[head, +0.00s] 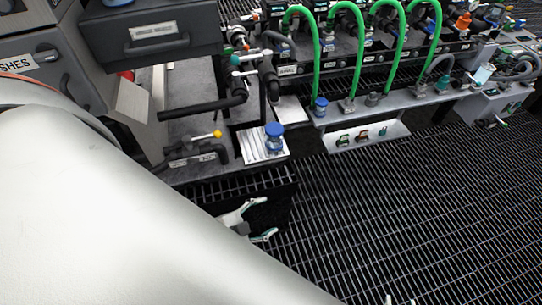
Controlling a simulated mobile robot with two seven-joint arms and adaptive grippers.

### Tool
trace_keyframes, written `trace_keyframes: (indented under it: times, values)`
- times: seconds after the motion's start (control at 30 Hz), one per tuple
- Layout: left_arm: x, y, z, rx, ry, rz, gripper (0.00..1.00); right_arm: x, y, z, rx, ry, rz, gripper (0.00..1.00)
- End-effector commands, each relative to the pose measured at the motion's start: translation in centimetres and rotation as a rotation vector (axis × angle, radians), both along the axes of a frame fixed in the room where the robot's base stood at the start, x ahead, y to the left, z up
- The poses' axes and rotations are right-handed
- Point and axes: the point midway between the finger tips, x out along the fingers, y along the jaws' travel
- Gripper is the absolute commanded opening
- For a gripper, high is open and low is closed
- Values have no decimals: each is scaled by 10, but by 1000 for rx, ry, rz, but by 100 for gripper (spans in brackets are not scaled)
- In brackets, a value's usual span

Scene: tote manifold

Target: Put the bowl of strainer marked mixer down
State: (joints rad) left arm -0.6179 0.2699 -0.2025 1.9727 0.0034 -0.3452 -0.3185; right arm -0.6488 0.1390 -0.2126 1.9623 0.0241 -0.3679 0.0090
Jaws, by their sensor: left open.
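A small blue-topped cup (274,138), possibly a strainer bowl, stands upright on a white plate (250,147) at the end of the bench. A similar blue-topped part (320,107) stands at the left end of the grey ledge. Small labels sit below the valves, but I cannot read "mixer" on any. My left gripper (268,219) is open, with nothing visible between its fingers. It is below the white plate in the picture, apart from the cup. Only two pale tips of my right gripper (400,300) show at the bottom edge; the rest is cut off.
Green hoses (357,50) arch above the ledge (400,97). Black pipes and a valve with a yellow knob (217,134) stand left of the plate. A dark drawer (155,35) overhangs at upper left. The grated floor (420,200) is clear at right.

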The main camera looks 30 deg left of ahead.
Motion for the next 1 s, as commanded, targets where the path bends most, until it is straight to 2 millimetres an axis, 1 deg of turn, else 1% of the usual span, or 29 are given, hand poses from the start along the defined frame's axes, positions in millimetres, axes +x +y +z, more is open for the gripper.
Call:
trace_keyframes:
  times: [0.03,0.1,0.2,0.27,1.0]
  values:
    - [-6,-12,-4,-106,37,73,59,0,0,-1,0,1,0,34]
    - [-13,-24,-8,-224,77,155,59,-1,0,-1,-1,3,0,34]
    - [-17,-34,-11,-328,114,228,59,-1,0,-2,-1,4,0,34]
    - [-19,-38,-12,-360,125,251,59,-1,0,-2,-1,4,0,34]
    - [-19,-39,-12,-374,128,260,59,1,0,1,0,-3,0,34]
